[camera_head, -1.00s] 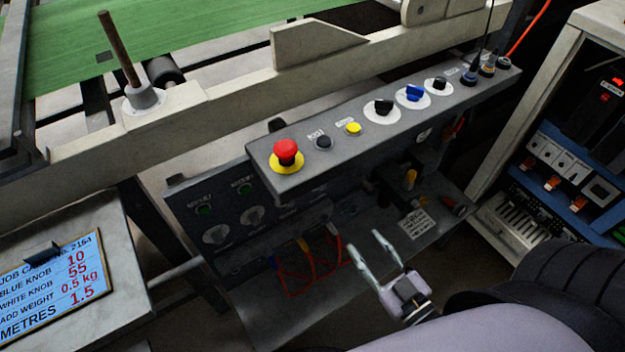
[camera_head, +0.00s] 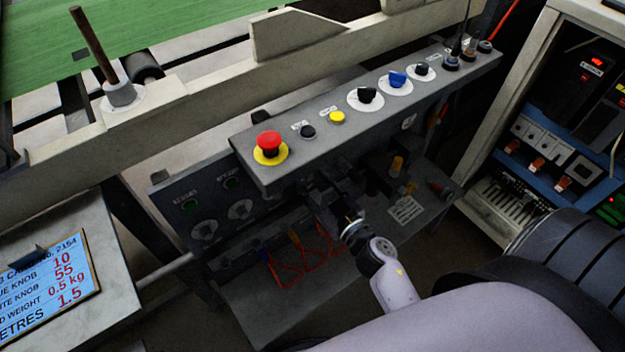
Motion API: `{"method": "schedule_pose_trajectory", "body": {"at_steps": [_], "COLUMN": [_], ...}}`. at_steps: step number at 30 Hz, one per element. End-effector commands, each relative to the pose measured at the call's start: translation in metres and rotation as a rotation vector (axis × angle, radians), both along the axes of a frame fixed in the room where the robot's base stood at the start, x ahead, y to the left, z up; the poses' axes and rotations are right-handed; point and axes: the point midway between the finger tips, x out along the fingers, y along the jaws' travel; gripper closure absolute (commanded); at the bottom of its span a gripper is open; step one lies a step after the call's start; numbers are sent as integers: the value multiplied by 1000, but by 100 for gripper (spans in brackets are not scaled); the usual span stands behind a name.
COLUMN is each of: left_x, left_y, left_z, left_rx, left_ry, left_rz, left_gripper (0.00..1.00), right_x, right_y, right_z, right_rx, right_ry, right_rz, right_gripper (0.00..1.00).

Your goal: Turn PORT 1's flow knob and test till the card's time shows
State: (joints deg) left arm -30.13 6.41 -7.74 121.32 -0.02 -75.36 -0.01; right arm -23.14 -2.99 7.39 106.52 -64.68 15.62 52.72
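The port panel (camera_head: 217,208) hangs under the left end of the grey console. The port labels are too small to read. My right gripper (camera_head: 322,192) reaches under the console's front edge, right of the panel; its fingers are dark and hard to make out. The job card (camera_head: 45,283) at lower left lists blue knob 10, white knob 55, weight 0.5 kg and metres 1.5; its left edge is cut off.
The console (camera_head: 365,110) carries a red mushroom button (camera_head: 268,145), black and yellow buttons, and black and blue knobs. Red hoses (camera_head: 290,268) hang below, beside a lower shelf (camera_head: 405,210). An electrical cabinet (camera_head: 560,130) stands at right. A green belt (camera_head: 150,35) runs behind.

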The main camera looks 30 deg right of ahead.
Motion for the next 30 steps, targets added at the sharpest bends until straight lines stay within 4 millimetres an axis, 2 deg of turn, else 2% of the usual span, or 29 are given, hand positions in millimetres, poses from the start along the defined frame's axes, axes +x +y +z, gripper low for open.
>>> {"method": "schedule_pose_trajectory", "body": {"at_steps": [8,25,30], "left_x": [-1,1,1], "left_y": [0,-1,-1], "left_z": [-2,1,1], "left_rx": [1,-1,-1], "left_ry": [3,-3,-3], "left_rz": [0,0,-1], "left_gripper": [65,65,65], "right_x": [2,2,2], "right_y": [0,0,0], "right_z": [0,0,0], "right_rx": [-1,0,0], "right_ry": [0,0,0], "right_rz": [0,1,1], "right_gripper": [62,99,100]}}
